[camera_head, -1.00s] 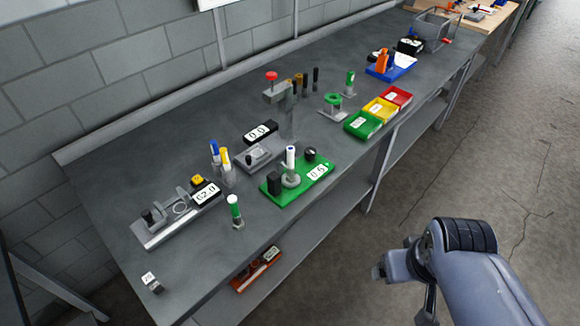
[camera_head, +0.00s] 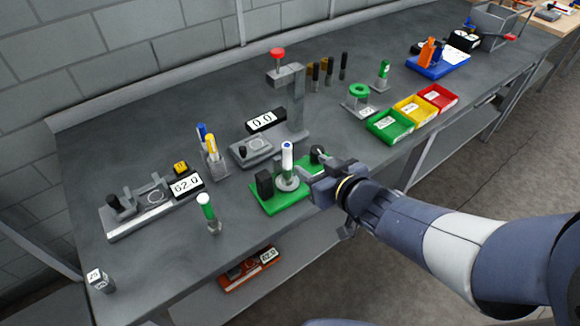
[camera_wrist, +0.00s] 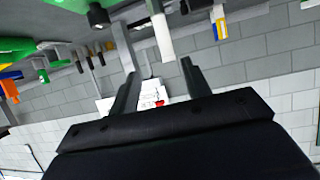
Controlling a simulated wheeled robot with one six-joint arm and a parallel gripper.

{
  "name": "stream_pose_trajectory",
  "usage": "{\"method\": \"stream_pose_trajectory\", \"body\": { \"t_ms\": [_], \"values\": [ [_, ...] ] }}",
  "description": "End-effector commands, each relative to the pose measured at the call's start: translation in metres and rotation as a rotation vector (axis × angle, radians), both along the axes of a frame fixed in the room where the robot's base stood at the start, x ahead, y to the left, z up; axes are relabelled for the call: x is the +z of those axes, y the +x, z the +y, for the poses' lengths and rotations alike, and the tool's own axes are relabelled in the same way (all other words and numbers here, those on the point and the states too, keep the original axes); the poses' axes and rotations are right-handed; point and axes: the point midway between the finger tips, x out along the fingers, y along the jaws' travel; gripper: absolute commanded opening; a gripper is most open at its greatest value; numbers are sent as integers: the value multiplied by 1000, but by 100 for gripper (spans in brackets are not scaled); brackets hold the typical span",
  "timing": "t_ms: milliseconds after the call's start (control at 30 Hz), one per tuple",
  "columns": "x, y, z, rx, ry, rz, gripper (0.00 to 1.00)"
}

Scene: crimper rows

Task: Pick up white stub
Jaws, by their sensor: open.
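A white upright cylinder (camera_head: 287,158) with a small blue mark near its top, which looks like the white stub, stands in a grey round holder on a green base (camera_head: 265,203). In the wrist view, the white cylinder (camera_wrist: 163,38) hangs upside down just beyond the fingertips, roughly in line with the gap between them. My gripper (camera_head: 312,180) is at the right side of the green base, close to the cylinder. In the wrist view my gripper (camera_wrist: 158,70) has its two dark fingers apart with nothing between them.
A black knob (camera_head: 317,153) stands on the base near my gripper. A green pen-like piece with a white top (camera_head: 205,206) stands at left. A grey press (camera_head: 296,100) with a red button stands behind. Green, yellow and red bins (camera_head: 390,127) lie right. The front-left bench is mostly clear.

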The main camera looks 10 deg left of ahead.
Motion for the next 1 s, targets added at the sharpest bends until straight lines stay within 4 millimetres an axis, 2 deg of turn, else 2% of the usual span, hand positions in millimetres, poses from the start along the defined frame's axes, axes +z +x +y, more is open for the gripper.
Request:
{"method": "stream_pose_trajectory", "body": {
  "t_ms": [300,533,767,1000],
  "values": [
    [-17,27,29,5,3,2,46],
    [-20,37,39,4,2,0,46],
    [-25,53,66,5,2,1,46],
    [-33,66,77,3,2,-1,46]
  ]
}}
